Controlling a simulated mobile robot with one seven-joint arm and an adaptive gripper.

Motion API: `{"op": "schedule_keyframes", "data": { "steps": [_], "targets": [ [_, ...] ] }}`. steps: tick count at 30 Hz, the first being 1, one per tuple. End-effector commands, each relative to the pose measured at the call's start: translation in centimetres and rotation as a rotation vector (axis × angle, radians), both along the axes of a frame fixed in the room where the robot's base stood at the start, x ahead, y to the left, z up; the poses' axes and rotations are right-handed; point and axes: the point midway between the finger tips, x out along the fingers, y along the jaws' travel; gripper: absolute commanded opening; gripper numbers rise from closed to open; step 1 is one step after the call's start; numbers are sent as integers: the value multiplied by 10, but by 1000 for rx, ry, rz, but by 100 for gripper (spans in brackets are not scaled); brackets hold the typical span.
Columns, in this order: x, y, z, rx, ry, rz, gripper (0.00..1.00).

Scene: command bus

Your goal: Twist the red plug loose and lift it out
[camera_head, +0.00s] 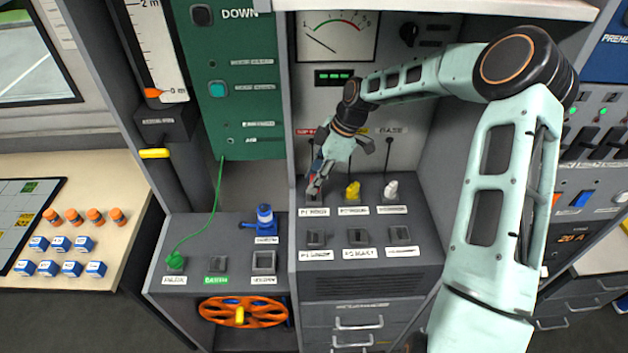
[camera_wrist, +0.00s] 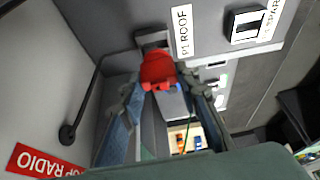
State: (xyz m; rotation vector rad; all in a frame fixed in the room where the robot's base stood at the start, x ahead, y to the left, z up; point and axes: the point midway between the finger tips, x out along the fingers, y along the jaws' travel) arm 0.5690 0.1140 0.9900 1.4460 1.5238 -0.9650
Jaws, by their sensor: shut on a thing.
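The red plug (camera_wrist: 158,69) shows in the wrist view between my fingertips, with the grey P1 ROOF socket (camera_wrist: 152,38) just beyond it. My gripper (camera_wrist: 160,86) is shut on the plug. In the head view my gripper (camera_head: 316,186) points down over the P1 ROOF position, at the left of the back row on the grey console (camera_head: 380,282). There the fingers mostly hide the red plug. The plug overlaps the socket's edge in the wrist view; I cannot tell how deep it sits, or whether it is turned.
A yellow plug (camera_head: 352,191) and a white plug (camera_head: 391,189) stand close to the right of my gripper. Empty-looking sockets (camera_head: 358,237) line the front row. An upright grey panel (camera_head: 400,150) stands behind. A green cable (camera_head: 207,215) hangs at the left.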

Motion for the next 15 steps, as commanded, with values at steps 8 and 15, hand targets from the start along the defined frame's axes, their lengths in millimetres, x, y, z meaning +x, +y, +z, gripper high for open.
{"op": "schedule_keyframes", "data": {
  "steps": [8, 15],
  "targets": [
    [0, 0, 18, 0, -1, 0, 6],
    [0, -1, 32, -1, 0, 0, 6]
  ]
}}
